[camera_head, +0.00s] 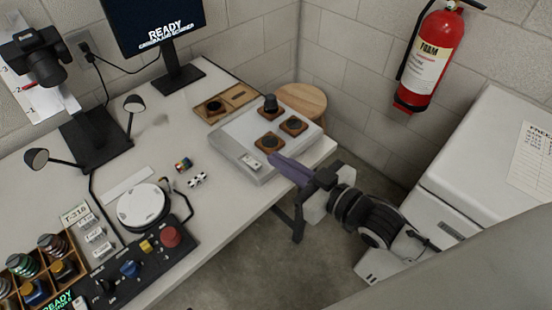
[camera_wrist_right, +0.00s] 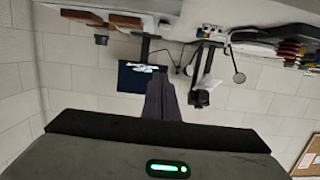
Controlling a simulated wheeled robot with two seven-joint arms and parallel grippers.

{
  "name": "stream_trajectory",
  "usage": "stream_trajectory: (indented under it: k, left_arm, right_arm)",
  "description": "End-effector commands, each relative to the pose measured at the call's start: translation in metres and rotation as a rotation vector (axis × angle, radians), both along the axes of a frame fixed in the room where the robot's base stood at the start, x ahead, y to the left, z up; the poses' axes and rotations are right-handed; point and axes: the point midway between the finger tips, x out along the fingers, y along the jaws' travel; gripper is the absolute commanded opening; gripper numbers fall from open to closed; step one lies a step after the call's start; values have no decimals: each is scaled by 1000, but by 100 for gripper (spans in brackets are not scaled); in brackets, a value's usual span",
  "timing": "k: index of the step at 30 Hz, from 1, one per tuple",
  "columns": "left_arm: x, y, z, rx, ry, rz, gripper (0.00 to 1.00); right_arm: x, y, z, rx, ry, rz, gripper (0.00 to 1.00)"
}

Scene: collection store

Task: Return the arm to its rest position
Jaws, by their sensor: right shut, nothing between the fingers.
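My right arm comes in from the lower right in the head view. Its gripper (camera_head: 291,168) is shut and empty, beside the front right edge of the grey tray (camera_head: 236,157) on the table. I cannot tell whether it touches the tray. In the right wrist view the shut fingers (camera_wrist_right: 160,98) point towards the monitor, and that picture is upside down. My left gripper is in neither view.
The white table (camera_head: 222,207) holds a monitor (camera_head: 155,30), a camera stand (camera_head: 95,138), a white disc (camera_head: 142,205), a control panel (camera_head: 135,262) and a wooden box (camera_head: 80,262). A stool (camera_head: 301,100) stands behind the tray. A white freezer (camera_head: 480,140) and an extinguisher (camera_head: 432,55) are right.

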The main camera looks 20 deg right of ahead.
Motion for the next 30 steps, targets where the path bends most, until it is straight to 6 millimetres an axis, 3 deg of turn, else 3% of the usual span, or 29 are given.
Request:
stream_trajectory:
  k: [14, 17, 19, 24, 27, 30]
  left_arm:
    - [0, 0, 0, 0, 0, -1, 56]
    - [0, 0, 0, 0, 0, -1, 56]
    - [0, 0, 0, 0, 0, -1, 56]
    - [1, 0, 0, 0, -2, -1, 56]
    - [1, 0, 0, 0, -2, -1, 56]
    - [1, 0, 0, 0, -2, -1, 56]
  right_arm:
    - [-2, 0, -6, -1, 13, -6, 0]
    - [-15, -2, -35, -12, 81, -33, 0]
    - [-33, -3, -69, -25, 164, -64, 0]
    - [-96, -4, -156, -71, 395, -133, 0]
    - [-133, -2, -191, -93, 504, -154, 0]
    - [-158, 0, -213, -109, 577, -167, 0]
